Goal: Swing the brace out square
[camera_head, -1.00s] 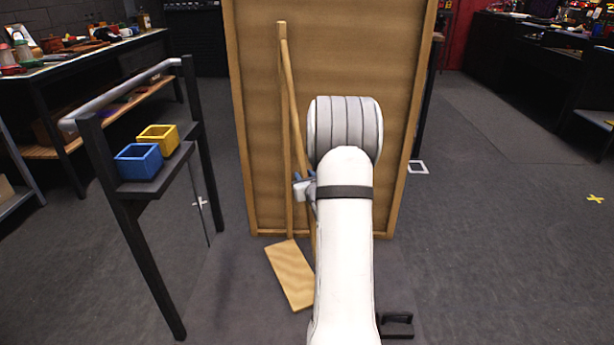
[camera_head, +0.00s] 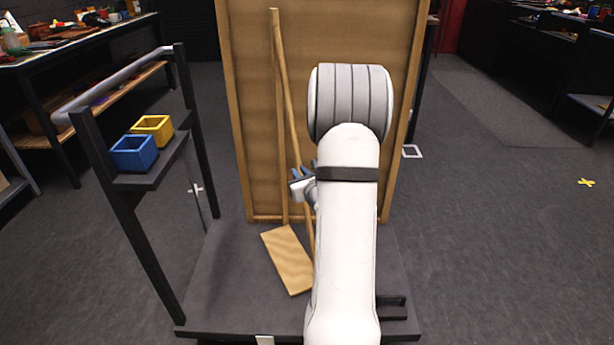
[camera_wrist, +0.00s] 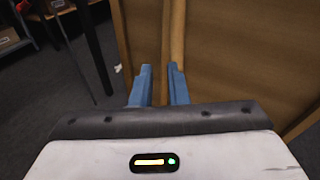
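The brace (camera_head: 288,97) is a slim wooden stick leaning in front of the upright wooden panel (camera_head: 340,40). Its top meets the top of a vertical batten (camera_head: 279,130), and its lower end slants right. My gripper (camera_head: 304,174) has blue fingers and is beside the brace's lower half, partly hidden by my arm. In the wrist view, my gripper (camera_wrist: 159,68) has its fingers apart with a gap between them. The brace (camera_wrist: 178,30) shows just beyond the right fingertip; I cannot tell whether they touch.
A flat wooden board (camera_head: 287,262) lies on the dark platform (camera_head: 225,290) below the brace. A black rack (camera_head: 150,180) on the left holds a blue bin (camera_head: 134,154) and a yellow bin (camera_head: 153,128). Floor to the right is open.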

